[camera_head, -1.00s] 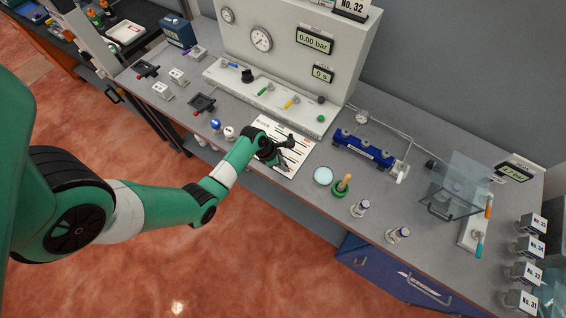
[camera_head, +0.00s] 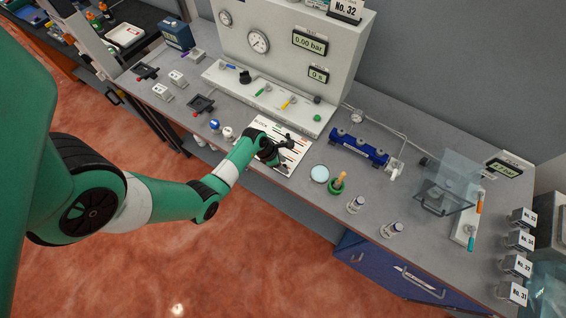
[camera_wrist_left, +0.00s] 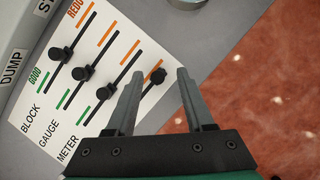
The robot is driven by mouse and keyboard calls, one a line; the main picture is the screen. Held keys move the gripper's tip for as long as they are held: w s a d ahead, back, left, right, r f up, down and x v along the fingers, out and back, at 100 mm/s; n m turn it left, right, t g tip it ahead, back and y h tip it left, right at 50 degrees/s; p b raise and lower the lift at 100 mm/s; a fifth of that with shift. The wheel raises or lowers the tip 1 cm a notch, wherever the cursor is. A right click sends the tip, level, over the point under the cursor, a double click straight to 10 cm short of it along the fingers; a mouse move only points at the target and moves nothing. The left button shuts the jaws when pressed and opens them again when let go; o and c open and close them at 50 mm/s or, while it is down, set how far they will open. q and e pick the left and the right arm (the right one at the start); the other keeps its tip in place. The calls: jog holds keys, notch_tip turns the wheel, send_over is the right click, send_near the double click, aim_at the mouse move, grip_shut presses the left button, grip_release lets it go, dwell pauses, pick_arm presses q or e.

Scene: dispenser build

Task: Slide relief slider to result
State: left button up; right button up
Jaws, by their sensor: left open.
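The white slider card (camera_head: 265,124) lies on the bench in front of the grey panel. In the left wrist view it has several slots with black knobs, labelled BLOCK, GAUGE and METER, with green GOOD and orange REDO ends. The rightmost slider, its label hidden by my gripper, has its knob (camera_wrist_left: 158,76) near the orange end. The block (camera_wrist_left: 60,54), gauge (camera_wrist_left: 82,73) and meter (camera_wrist_left: 105,91) knobs sit part way along their slots. My left gripper (camera_wrist_left: 160,73) is open, its fingertips on either side of the rightmost knob. My right gripper is not in view.
A grey panel (camera_head: 290,60) with dials and levers stands behind the card. A blue manifold (camera_head: 358,149), a pale round dish (camera_head: 320,173), a green-based wooden-handled tool (camera_head: 337,184) and two vials stand to the right. The bench's front edge is close by.

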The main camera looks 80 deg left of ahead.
pick_arm(q)
jog(key=p+v, duration=0.3)
jog(key=v, duration=0.8)
jog(key=shift+r+p, duration=0.35)
